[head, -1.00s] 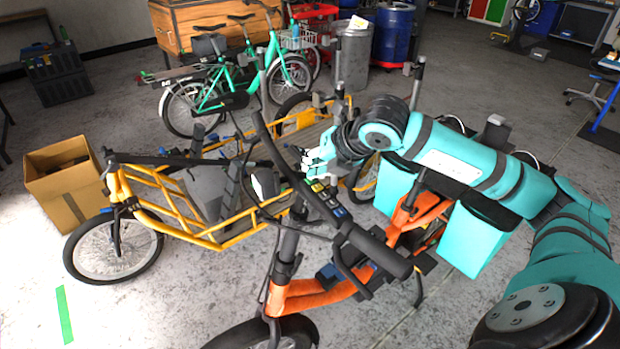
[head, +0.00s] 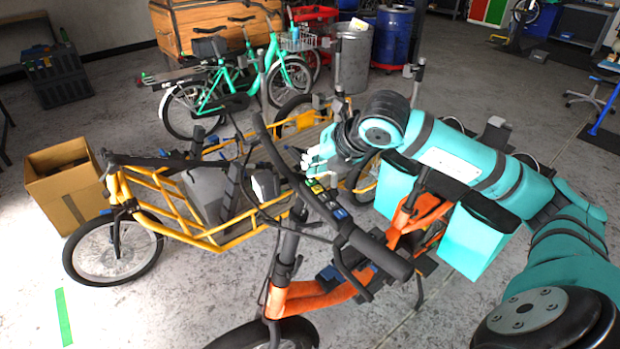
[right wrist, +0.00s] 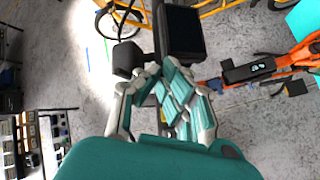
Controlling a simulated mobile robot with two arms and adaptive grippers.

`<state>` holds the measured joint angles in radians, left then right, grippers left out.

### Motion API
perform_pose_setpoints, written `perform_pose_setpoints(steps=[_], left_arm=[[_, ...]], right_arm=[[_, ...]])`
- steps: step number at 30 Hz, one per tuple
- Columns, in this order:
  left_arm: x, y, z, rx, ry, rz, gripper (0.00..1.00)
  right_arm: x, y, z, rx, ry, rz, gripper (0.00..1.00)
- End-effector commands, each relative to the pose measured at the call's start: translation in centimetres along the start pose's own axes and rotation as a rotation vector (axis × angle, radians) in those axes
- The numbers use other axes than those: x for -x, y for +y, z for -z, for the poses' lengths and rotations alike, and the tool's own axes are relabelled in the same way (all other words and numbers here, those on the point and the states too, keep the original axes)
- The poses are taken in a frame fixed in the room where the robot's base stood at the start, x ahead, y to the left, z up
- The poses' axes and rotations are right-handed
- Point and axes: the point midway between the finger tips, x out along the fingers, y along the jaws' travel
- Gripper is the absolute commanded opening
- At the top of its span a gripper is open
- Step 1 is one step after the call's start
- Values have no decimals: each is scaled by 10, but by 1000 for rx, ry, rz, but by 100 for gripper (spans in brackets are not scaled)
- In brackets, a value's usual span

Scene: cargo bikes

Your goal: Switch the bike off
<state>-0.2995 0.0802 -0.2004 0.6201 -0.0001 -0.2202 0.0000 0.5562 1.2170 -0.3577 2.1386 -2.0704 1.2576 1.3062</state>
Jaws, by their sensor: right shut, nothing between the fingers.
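The orange cargo bike (head: 318,296) stands in front of me, with its black handlebar (head: 375,252) running diagonally across the head view. Small blue and yellow buttons (head: 338,212) sit at the middle of the bar. My right gripper (head: 312,168) is shut and empty, close by the far side of these buttons. I cannot tell whether it touches them. In the right wrist view my shut fingers (right wrist: 172,88) overlap the bar, just below a black box with a dark screen (right wrist: 181,30). My left gripper is not in view.
A yellow cargo bike (head: 185,228) stands behind and left of the orange one, beside an open cardboard box (head: 72,200). Teal panniers (head: 470,240) hang at the orange bike's rear under my right arm. Floor is free at front left.

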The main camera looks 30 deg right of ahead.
Motion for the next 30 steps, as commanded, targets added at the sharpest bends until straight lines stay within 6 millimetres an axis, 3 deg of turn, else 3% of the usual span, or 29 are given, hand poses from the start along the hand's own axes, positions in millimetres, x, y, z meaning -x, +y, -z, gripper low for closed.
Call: perform_pose_setpoints(steps=[11, 30], left_arm=[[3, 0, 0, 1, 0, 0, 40], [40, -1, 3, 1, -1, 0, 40]], right_arm=[[3, 2, -2, 0, 0, 0, 0], [44, 32, -32, 0, 0, 0, 0]])
